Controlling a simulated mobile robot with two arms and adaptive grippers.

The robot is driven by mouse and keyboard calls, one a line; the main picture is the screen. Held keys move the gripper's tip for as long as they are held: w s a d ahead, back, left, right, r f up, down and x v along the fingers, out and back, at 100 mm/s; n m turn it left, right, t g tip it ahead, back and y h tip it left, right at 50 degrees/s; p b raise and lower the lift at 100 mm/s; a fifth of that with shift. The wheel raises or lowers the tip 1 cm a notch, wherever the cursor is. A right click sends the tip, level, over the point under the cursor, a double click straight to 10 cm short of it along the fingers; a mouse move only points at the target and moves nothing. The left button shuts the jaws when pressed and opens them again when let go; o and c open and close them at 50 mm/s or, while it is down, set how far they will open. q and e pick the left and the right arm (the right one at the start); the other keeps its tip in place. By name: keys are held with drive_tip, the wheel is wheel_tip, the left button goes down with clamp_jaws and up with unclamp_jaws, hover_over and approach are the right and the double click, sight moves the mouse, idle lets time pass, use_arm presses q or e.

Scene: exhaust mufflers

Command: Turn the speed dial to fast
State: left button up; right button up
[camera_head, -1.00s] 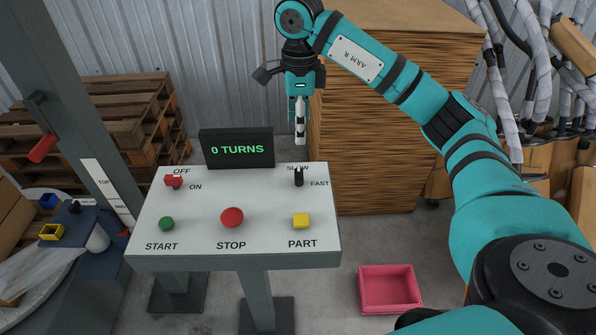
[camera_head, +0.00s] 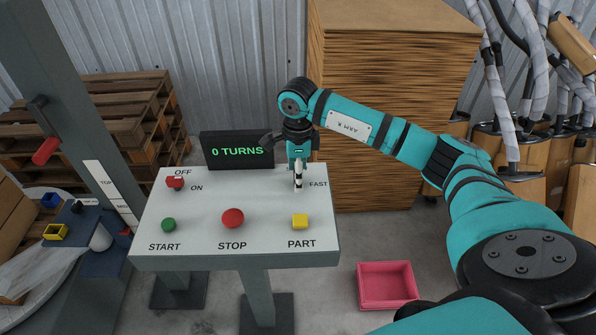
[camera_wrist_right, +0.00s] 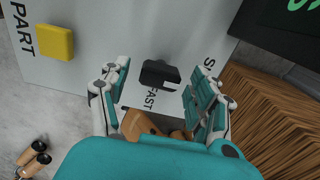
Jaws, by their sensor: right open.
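The speed dial (camera_wrist_right: 160,75) is a black knob on the white panel (camera_head: 200,210), between the SLOW and FAST labels in the right wrist view. A pale mark shows on its edge. My right gripper (camera_wrist_right: 163,92) is open, with its fingers on either side of the dial and the dial between them, apart from both. In the head view my right gripper (camera_head: 298,183) points down over the dial and hides it and the SLOW label. The FAST label (camera_head: 318,184) shows just right of it. My left gripper is not in view.
The panel also bears a red OFF/ON switch (camera_head: 176,183), a green START button (camera_head: 169,224), a red STOP button (camera_head: 232,218) and a yellow PART block (camera_head: 300,221). A display (camera_head: 237,150) behind reads 0 TURNS. A pink bin (camera_head: 387,285) is on the floor.

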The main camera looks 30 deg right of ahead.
drive_tip(key=c, duration=1.2)
drive_tip(key=shift+o, duration=0.2)
drive_tip(key=shift+m, duration=0.3)
drive_tip(key=m+b, duration=0.1)
drive_tip(key=m, duration=0.2)
drive_tip(key=shift+b, duration=0.3)
drive_tip(key=m+b, duration=0.1)
drive_tip(key=m, duration=0.3)
drive_tip(key=shift+m, duration=0.3)
drive_tip(key=m+b, duration=0.1)
drive_tip(key=m, duration=0.3)
drive_tip(key=shift+m, duration=0.3)
drive_tip(key=m, duration=0.4)
drive_tip(key=shift+r+m, duration=0.1)
drive_tip(key=shift+m, duration=0.3)
drive_tip(key=shift+w+m, duration=0.1)
drive_tip(key=shift+m, duration=0.2)
